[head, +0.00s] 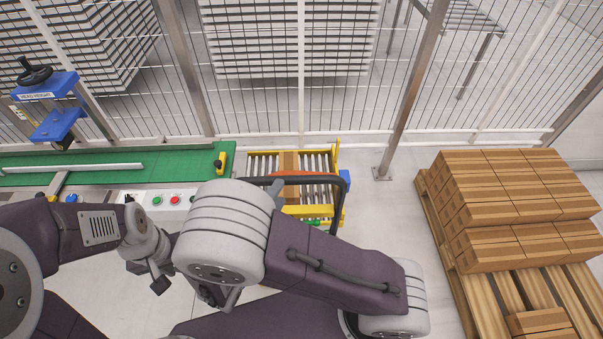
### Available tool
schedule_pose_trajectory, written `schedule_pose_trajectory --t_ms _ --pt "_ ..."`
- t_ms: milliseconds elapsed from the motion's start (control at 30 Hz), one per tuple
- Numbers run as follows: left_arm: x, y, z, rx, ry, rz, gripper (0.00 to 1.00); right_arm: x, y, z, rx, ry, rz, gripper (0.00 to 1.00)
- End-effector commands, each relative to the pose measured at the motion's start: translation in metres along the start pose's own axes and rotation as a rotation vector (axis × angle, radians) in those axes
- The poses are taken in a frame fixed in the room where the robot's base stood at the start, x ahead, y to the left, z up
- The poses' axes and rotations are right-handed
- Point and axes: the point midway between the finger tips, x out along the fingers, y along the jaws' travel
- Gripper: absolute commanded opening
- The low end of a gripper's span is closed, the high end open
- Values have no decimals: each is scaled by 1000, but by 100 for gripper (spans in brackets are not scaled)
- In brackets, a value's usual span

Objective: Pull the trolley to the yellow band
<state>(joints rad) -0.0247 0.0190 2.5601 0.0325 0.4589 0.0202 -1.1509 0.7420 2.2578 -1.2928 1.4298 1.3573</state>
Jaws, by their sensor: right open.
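The trolley (338,157) has a yellow frame with a roller top and stands at the end of the green conveyor, in front of the fence. A dark bar (335,182) loops over its near part. A brown strip and an orange part show on the rollers. My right gripper (277,196) is mostly hidden behind my pale wrist; a grey part shows close to the dark bar, and I cannot tell if they touch. It is open. My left gripper (159,284) is small and dark, low and left of the trolley. I cannot make out a yellow floor band.
The green conveyor (110,160) with a button panel (165,201) is at the left, a blue height unit (50,105) above it. A wire fence (270,110) runs behind. Floor between trolley and pallet is clear.

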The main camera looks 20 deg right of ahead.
Motion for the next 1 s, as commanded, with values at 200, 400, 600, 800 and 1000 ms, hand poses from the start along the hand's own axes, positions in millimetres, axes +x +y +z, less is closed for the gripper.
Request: schedule_pose_trajectory --t_ms 200,400,600,800,1000 --pt "-3 0 0 0 0 0 36 16 1 1 -1 -6 1 45" --pt "-10 0 -1 0 0 0 36 59 2 3 -1 -9 -2 45" --pt "-14 0 -2 0 0 0 36 87 0 2 0 -5 -3 45" --pt "-14 0 -2 0 0 0 36 92 -1 1 -1 -2 -3 45" --pt "-14 0 -2 0 0 0 36 91 -1 1 0 -3 -3 20"
